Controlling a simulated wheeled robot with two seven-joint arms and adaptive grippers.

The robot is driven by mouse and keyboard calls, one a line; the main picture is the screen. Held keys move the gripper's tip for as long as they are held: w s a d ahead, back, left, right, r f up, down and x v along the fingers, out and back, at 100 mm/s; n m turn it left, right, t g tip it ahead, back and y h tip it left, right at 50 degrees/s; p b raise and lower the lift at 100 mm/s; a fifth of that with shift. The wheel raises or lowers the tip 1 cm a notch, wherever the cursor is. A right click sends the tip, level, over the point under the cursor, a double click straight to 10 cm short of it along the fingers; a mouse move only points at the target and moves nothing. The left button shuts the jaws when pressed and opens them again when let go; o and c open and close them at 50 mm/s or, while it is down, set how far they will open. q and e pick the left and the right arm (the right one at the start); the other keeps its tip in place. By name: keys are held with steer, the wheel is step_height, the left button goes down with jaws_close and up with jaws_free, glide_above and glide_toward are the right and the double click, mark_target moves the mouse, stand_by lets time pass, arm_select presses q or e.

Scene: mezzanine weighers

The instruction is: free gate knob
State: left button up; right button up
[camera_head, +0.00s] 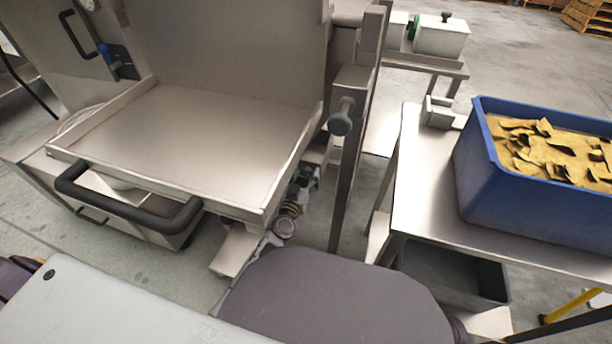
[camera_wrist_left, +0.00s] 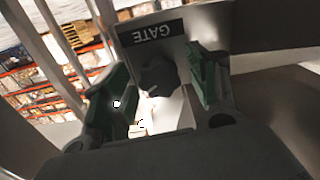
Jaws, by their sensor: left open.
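In the left wrist view, a dark lobed knob (camera_wrist_left: 158,76) sits beneath a black label (camera_wrist_left: 151,33) reading GATE, which appears upside down. My left gripper (camera_head: 303,180) is open, with its green-padded fingers on either side of the knob and gaps left between pads and knob. In the head view this gripper is small and partly hidden, low beside the right front corner of the steel tray (camera_head: 205,140). I cannot make out the lobed knob there. A round grey knob (camera_head: 340,123) shows on the upright post. My right gripper is not in view.
A black bar handle (camera_head: 128,207) runs along the tray's front. To the right, a steel table (camera_head: 425,190) carries a blue bin (camera_head: 530,205) of tan pieces, with a dark crate (camera_head: 455,275) below. The post (camera_head: 345,180) stands close beside my left gripper.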

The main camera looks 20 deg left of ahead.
arm_select(q)
steer(key=shift+w, duration=0.3)
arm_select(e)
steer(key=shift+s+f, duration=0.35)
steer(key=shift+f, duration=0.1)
arm_select(q)
steer(key=c, duration=1)
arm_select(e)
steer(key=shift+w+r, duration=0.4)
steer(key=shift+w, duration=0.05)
